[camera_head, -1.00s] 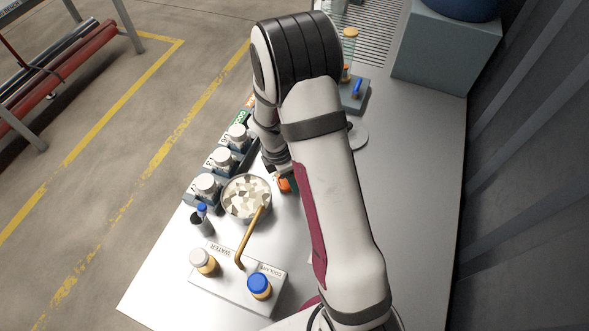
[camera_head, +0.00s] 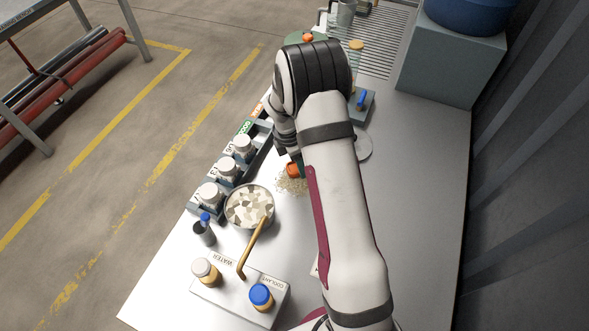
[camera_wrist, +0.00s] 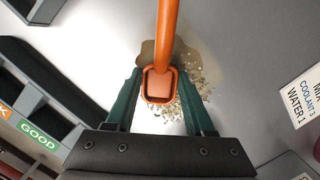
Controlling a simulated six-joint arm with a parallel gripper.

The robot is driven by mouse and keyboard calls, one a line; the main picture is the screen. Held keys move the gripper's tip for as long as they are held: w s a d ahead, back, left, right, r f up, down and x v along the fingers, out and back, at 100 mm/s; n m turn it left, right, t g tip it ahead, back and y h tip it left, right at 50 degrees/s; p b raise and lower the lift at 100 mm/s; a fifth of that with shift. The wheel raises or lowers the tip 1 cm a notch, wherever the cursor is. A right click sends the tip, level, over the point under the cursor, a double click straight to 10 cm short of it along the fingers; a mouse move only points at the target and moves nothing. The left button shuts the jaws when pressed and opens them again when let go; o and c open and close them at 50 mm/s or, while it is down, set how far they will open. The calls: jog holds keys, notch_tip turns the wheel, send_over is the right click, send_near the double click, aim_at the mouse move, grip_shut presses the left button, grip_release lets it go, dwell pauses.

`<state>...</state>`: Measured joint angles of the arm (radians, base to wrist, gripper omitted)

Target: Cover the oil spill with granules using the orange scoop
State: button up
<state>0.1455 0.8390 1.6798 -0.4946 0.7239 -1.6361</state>
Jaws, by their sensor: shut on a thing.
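My gripper (camera_wrist: 158,98) is shut on the orange scoop (camera_wrist: 167,35), whose orange end sits between the green fingers in the wrist view. The scoop also shows as a small orange patch beside my wrist in the head view (camera_head: 293,170). The brown oil spill (camera_wrist: 147,54) lies on the table beneath it. Pale granules (camera_wrist: 194,84) are scattered over its right and lower part; brown still shows at the left and top. The granules also show in the head view (camera_head: 288,187). The scoop hides part of the spill.
A round pan of pale chunks (camera_head: 240,208) with a tan handle stands to the lower left of the granules. White-capped jars in a rack (camera_head: 228,170) line the left edge. A block with two bottles (camera_head: 220,289) is in front.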

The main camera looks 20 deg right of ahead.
jog(key=shift+w+d, duration=2.15)
notch_tip(320, 180, up, 8)
jog(key=shift+r, duration=0.1)
notch_tip(320, 180, up, 3)
send_over(254, 205)
jog(key=shift+a, duration=0.3)
jog(key=shift+f, duration=2.75)
jog(key=shift+f, duration=0.6)
